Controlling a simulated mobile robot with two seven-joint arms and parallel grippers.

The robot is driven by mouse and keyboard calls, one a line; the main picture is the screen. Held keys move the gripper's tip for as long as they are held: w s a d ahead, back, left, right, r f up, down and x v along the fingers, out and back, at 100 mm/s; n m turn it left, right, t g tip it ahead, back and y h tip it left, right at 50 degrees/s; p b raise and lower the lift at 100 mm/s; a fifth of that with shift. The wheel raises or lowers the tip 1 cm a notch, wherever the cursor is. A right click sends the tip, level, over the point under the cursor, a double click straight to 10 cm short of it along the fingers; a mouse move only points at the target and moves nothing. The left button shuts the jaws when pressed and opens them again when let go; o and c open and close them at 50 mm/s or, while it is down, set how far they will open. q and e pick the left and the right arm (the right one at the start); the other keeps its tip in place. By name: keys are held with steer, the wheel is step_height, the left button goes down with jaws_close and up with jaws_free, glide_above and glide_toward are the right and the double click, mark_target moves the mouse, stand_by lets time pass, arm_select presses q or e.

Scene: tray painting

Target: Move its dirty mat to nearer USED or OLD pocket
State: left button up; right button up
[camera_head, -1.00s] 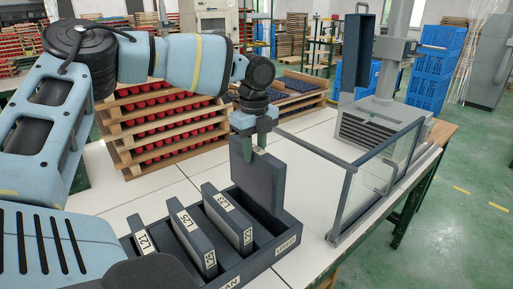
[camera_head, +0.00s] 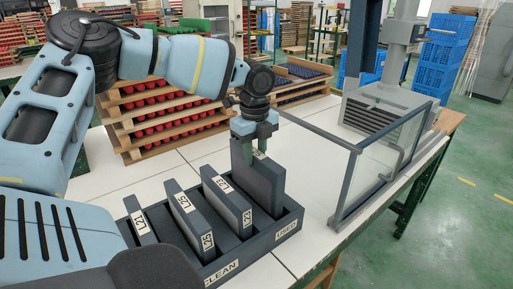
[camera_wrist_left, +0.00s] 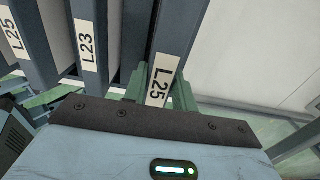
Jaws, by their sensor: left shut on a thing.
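My left gripper (camera_head: 256,150) points down and is shut on the top edge of a dark mat (camera_head: 265,185). The mat stands upright, its lower part inside the right-end pocket of a dark rack (camera_head: 252,250), beside the USED label. Its bottom is hidden by the rack wall. In the left wrist view the held mat (camera_wrist_left: 180,35) carries an L25 label between the green fingers. Other upright mats stand in the rack to the left: L23 (camera_head: 228,205), another L25 (camera_head: 188,222) and L21 (camera_head: 140,222). A CLEAN label is on the rack's front. My right gripper is not in view.
A clear-panelled guard (camera_head: 385,165) with a dark frame stands right of the rack, before a grey machine (camera_head: 385,115). Wooden trays with red parts (camera_head: 170,125) are stacked behind. White table surface (camera_head: 315,180) is free between rack and guard.

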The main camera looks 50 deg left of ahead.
mark_target(255, 169)
arm_select(q)
steer(key=shift+f+b, duration=0.85)
steer(key=shift+f, duration=1.3)
steer(key=shift+f+b, duration=0.4)
steer(key=shift+f, duration=0.1)
steer(key=o, duration=0.9)
steer(key=shift+r, duration=3.95)
